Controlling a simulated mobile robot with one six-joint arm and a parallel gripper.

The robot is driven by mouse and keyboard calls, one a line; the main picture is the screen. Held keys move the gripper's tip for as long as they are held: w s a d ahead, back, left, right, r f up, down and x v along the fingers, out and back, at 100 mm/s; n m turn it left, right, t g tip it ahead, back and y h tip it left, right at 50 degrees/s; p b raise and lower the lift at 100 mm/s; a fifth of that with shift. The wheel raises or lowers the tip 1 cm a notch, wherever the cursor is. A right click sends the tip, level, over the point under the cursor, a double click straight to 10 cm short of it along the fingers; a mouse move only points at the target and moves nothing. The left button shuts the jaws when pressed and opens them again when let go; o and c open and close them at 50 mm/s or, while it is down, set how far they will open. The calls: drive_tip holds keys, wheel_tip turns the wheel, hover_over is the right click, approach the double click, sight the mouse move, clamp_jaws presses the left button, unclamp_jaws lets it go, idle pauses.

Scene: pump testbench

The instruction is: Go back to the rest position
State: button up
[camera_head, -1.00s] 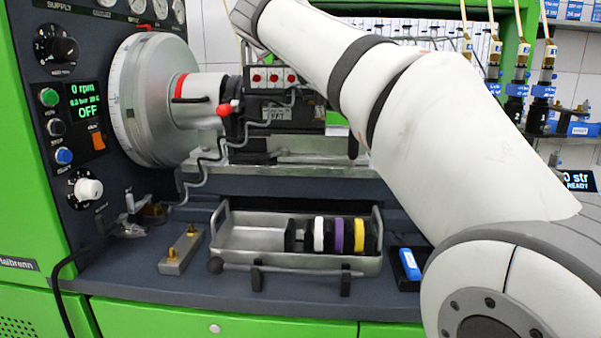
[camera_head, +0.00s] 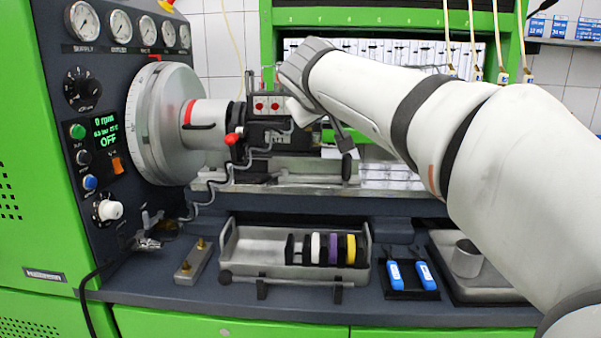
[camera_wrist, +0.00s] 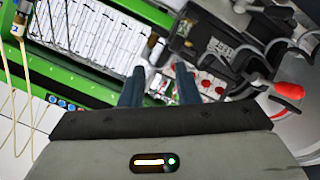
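My arm (camera_head: 400,105) reaches in from the right side of the head view, over the bench, with its far end near the block with red buttons (camera_head: 267,104). My gripper is hidden behind the arm there. In the wrist view my gripper (camera_wrist: 158,78) shows two dark blue fingers set apart, with nothing held between them. The vial rack (camera_wrist: 85,40) and the green frame lie beyond the fingers, and the red-knobbed lever (camera_wrist: 289,90) is to the right.
The pump testbench has a large chuck (camera_head: 165,122) at left. On the bench top are a metal tray (camera_head: 255,243) with coloured rings, a small block with brass pins (camera_head: 193,262), two blue-handled tools (camera_head: 410,275) and a metal tray with a cup (camera_head: 467,258).

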drive_tip(key=s+d+f+m+g+p, duration=0.2)
drive_tip(key=s+d+f+g+p, duration=0.4)
drive_tip(key=s+d+f+p, duration=0.4)
drive_tip(key=s+f+m+g+y+p, duration=0.1)
drive_tip(key=s+f+g+p, duration=0.1)
drive_tip(key=s, duration=0.7)
drive_tip(key=s+f+m+g+y+p, duration=0.1)
drive_tip(key=s+f+g+p, duration=0.2)
drive_tip(key=s, duration=0.6)
drive_tip(key=f+p, duration=0.2)
drive_tip(key=p, duration=0.1)
drive_tip(key=shift+s+d+m, duration=0.15)
drive_tip(key=shift+s+m, duration=0.15)
drive_tip(key=shift+m, duration=0.1)
drive_tip(key=shift+r, duration=0.1)
